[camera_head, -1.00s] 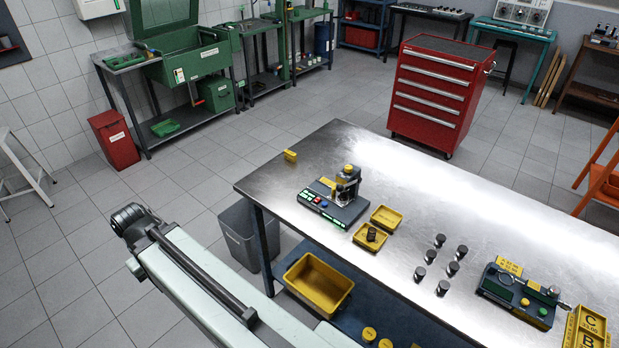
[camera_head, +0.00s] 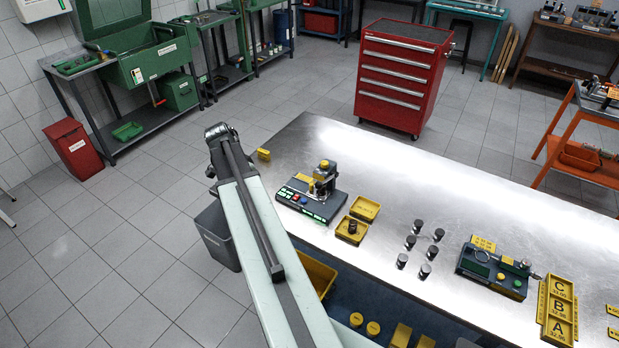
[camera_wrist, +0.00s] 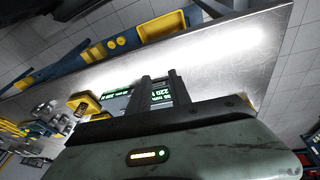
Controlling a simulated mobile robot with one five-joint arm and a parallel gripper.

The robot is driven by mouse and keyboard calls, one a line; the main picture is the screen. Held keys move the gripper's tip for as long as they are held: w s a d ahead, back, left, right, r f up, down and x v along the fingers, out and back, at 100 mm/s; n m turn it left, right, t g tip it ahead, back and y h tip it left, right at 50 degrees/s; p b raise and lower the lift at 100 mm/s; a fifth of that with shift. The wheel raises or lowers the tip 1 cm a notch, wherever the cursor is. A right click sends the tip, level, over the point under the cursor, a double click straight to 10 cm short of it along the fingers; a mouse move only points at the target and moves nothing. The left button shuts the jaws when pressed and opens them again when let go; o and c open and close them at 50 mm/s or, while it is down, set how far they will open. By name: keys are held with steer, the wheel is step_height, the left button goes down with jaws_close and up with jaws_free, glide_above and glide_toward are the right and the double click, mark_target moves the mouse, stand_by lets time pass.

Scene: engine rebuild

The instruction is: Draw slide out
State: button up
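The dark bench device (camera_head: 312,200) stands near the left end of the steel bench, with a yellow-topped upright unit, lit green displays and coloured buttons. I cannot make out which part of it is a slide. In the wrist view, my gripper (camera_wrist: 162,88) shows two dark fingers with a gap between them. Green displays of the device (camera_wrist: 118,102) show behind and between them. The fingers look empty, and I cannot tell whether they touch the device. In the head view my arm reaches towards the bench's left end, and the gripper is hidden there.
Two yellow trays stand right of the device; the nearer tray (camera_head: 351,238) holds a dark part. Several dark cylinders (camera_head: 411,242) stand on the bench, left of another fixture (camera_head: 493,268) and the lettered trays (camera_head: 557,309). A yellow bin (camera_head: 318,272) sits below the bench edge.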

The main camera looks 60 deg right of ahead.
mark_target(311, 184)
steer(key=s+d+r+m+g, duration=0.2)
steer(key=s+d+m, duration=0.7)
steer(key=d, duration=0.6)
steer(key=shift+n, duration=0.6)
steer(key=b+x, duration=0.6)
steer(key=x, duration=0.1)
steer(key=shift+s+a, duration=0.1)
steer(key=shift+s, duration=0.2)
steer(key=shift+s+d+f+b, duration=0.2)
steer(key=shift+f+b, duration=0.2)
steer(key=shift+r, duration=0.1)
jaws_close()
